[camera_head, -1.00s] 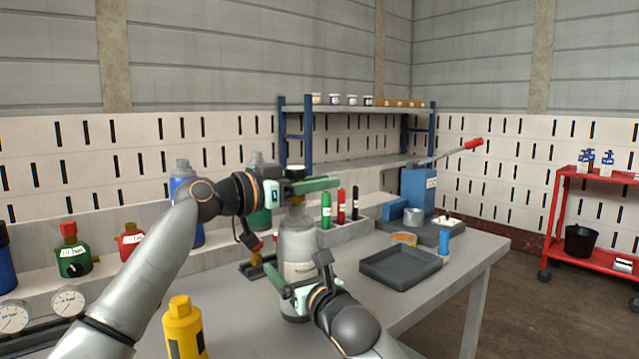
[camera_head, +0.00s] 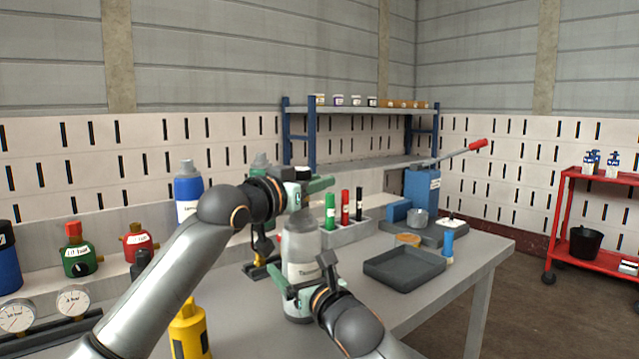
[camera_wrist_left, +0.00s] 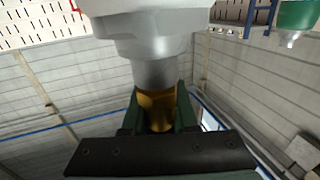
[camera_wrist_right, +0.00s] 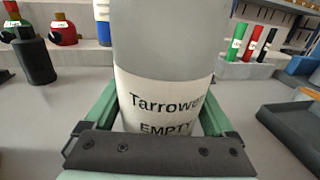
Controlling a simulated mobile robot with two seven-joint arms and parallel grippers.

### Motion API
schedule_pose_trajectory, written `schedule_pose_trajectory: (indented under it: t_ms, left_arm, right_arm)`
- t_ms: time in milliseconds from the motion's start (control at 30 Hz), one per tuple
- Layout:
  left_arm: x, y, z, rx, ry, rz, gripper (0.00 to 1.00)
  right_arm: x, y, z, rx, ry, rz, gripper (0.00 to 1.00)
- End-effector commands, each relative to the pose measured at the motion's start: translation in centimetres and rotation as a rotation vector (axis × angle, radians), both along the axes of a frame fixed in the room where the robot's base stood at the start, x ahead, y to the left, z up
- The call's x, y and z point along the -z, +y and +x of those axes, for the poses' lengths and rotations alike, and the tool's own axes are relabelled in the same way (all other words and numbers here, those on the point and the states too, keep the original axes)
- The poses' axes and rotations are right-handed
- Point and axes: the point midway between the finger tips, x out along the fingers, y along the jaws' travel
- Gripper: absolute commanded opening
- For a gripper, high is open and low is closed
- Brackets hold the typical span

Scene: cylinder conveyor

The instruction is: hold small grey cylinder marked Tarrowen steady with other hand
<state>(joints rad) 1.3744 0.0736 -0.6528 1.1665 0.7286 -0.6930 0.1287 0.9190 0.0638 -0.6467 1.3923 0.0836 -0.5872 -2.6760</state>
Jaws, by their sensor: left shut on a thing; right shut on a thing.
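The small grey cylinder (camera_head: 302,243) stands upright on the bench. Its white label reads "Tarrowen" and "EMPTY" in the right wrist view (camera_wrist_right: 165,50). My right gripper (camera_head: 298,284) is shut around its lower body, with a green finger on each side. My left gripper (camera_head: 312,187) is at the cylinder's top. In the left wrist view its green fingers are shut on the brass valve (camera_wrist_left: 158,108), below the grey shoulder in that picture. The left hand hides most of the valve in the head view.
A dark grey tray (camera_head: 404,268) lies right of the cylinder. A marker holder (camera_head: 345,234) stands behind it. A yellow bottle (camera_head: 189,332) stands at the front left, and a blue cylinder (camera_head: 188,188) behind my left arm. Gauges (camera_head: 74,300) are at far left.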

Motion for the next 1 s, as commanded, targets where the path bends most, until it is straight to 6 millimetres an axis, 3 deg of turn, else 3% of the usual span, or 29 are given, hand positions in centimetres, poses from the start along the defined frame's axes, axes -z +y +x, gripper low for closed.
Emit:
schedule_pose_trajectory:
  t_ms: [267,700,1000]
  left_arm:
    - [0.0,0.4,0.4,-0.125,0.003,-0.002,0.0]
    - [0.0,0.6,0.5,-0.158,0.004,-0.004,0.0]
    - [0.0,1.4,0.7,-0.349,0.004,-0.006,0.0]
  right_arm:
    - [-0.4,-0.3,0.1,0.004,-0.007,0.004,0.22]
    - [-0.5,-0.2,0.1,0.002,-0.008,0.006,0.22]
    - [-0.5,-0.2,0.1,0.002,-0.009,0.005,0.22]
